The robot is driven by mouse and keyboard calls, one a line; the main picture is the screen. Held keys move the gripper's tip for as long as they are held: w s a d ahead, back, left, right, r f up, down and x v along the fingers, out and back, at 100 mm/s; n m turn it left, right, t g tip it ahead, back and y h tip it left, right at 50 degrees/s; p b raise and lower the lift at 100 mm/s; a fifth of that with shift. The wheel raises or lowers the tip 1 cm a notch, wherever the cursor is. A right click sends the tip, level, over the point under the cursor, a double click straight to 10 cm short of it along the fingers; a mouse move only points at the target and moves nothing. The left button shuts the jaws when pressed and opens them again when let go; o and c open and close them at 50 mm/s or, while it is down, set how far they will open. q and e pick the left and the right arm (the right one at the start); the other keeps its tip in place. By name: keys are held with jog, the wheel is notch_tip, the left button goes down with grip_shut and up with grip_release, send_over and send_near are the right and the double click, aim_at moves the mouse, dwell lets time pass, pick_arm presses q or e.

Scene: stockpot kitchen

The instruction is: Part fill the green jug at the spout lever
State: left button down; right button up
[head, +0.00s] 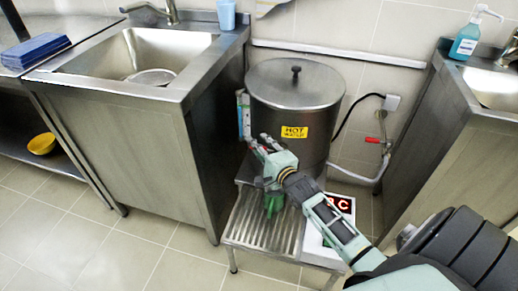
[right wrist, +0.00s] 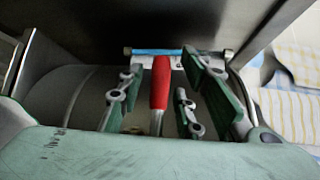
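The steel pot (head: 290,88) has a yellow "HOT WATER" label and a lid with a black knob. The green jug (head: 273,204) is below my right gripper, on the slatted stand (head: 262,232); the hand and arm hide much of it. My right gripper (head: 263,145) is at the pot's lower left front. In the right wrist view, a red lever (right wrist: 160,82) stands between its parted green fingers (right wrist: 170,95), with gaps on both sides. The spout is hidden in the head view. My left gripper is not in view.
A steel sink cabinet (head: 135,135) stands close on the left, another (head: 455,140) on the right. A wall valve with a red handle (head: 374,140) is right of the pot. Floor in front is clear.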

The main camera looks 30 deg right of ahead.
grip_shut()
dwell(0.6)
